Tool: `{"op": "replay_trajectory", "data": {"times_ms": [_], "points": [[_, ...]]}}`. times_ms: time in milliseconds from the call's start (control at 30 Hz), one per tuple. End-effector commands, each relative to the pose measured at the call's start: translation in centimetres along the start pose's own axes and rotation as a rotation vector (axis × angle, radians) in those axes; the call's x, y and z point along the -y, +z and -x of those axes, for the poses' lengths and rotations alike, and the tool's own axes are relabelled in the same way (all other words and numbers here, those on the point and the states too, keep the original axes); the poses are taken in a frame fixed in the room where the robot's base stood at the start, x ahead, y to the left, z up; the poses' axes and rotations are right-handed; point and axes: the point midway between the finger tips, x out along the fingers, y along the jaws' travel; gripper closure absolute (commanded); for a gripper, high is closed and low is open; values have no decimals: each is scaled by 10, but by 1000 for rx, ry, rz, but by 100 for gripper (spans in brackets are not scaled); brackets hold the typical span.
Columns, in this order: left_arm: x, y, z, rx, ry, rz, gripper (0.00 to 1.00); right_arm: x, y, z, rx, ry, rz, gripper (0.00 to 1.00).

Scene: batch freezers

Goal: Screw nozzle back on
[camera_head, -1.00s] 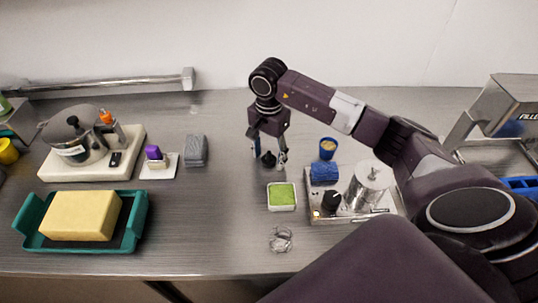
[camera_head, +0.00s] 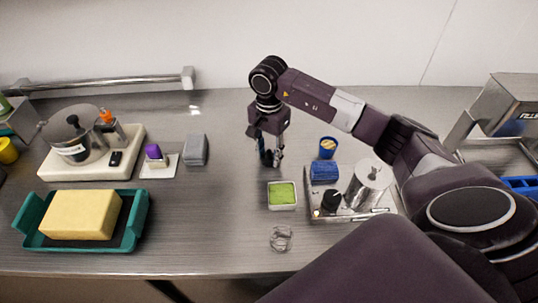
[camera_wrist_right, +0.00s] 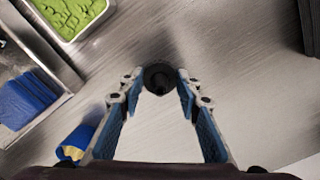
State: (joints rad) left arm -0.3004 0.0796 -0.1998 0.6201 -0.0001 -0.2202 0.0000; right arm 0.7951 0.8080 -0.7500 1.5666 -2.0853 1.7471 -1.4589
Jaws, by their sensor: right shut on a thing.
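My right gripper (camera_head: 270,161) is over the middle of the steel counter, pointing down. In the right wrist view its blue-padded fingertips (camera_wrist_right: 160,84) are shut on a small round black piece with a dark hollow, which looks like the nozzle (camera_wrist_right: 160,77). In the head view the nozzle is mostly hidden by the fingers. I cannot tell whether it still touches the counter. A small machine with a steel cylinder (camera_head: 369,184) and a black knob stands on a tray to the right. A steel pot-like machine (camera_head: 73,139) stands on a white base at left. My left gripper is out of view.
A white dish of green stuff (camera_head: 282,195) lies in front of the gripper. A grey block (camera_head: 195,150), a purple-topped item (camera_head: 153,152) and a teal tray (camera_head: 140,222) with a yellow sponge are left.

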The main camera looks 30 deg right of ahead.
Motion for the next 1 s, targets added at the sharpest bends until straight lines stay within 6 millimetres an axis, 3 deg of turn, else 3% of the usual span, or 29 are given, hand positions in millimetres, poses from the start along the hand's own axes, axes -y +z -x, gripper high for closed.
{"op": "replay_trajectory", "data": {"times_ms": [267, 500, 700, 1000], "points": [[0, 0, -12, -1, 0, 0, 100, 2, -1, 35, -3, -7, 0, 78], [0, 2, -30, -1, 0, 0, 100, 2, -1, 111, -4, -10, 0, 78], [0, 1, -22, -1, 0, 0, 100, 1, -1, 159, -4, -4, -1, 78], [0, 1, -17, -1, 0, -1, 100, 0, 0, 192, -1, -1, 0, 78]]}}
